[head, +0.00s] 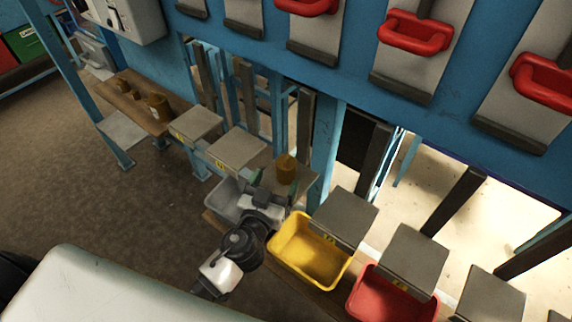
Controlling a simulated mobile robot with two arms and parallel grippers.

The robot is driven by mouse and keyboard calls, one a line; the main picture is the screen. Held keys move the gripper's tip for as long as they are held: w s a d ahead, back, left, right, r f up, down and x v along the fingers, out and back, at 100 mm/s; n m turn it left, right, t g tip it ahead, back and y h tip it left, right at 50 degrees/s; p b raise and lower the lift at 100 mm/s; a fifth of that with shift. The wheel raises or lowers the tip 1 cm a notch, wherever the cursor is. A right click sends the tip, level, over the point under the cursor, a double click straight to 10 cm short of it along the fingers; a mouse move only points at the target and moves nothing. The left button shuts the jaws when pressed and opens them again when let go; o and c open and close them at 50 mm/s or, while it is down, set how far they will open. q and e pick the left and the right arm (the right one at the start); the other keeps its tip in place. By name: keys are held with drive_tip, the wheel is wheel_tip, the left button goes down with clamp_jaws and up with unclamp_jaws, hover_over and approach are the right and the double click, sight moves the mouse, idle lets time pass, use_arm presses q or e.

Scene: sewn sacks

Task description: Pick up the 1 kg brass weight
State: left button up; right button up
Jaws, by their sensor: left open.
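A brass-coloured cylindrical weight (286,168) stands upright on a grey platform (307,178) in the middle of the head view. No marking on it can be read. My left gripper (274,184) is open, its fingers pointing at this weight from the near side. The weight shows just beyond the fingertips; I cannot tell whether they touch it. My right gripper is not in view.
A grey bin (226,197), a yellow bin (297,257) and a red bin (372,300) stand in a row below grey platforms. Blue posts and a blue panel with red handles (415,33) rise behind. Brown floor at the left is open.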

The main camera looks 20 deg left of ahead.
sight(283, 171)
use_arm(q)
drive_tip(key=shift+w, duration=0.4)
drive_tip(key=w, duration=0.1)
drive_tip(key=w+p, duration=0.1)
drive_tip(key=w+r+p, duration=0.1)
drive_tip(key=shift+d, duration=0.4)
drive_tip(key=shift+w+f+p, duration=0.15)
drive_tip(key=shift+w+f, duration=0.05)
drive_tip(key=shift+w, duration=0.35)
drive_tip(key=shift+w+f+p, duration=0.15)
drive_tip(key=shift+w, duration=0.4)
drive_tip(key=shift+s, duration=0.1)
drive_tip(key=shift+c, duration=0.9)
clamp_jaws()
drive_tip(key=shift+r, duration=0.15)
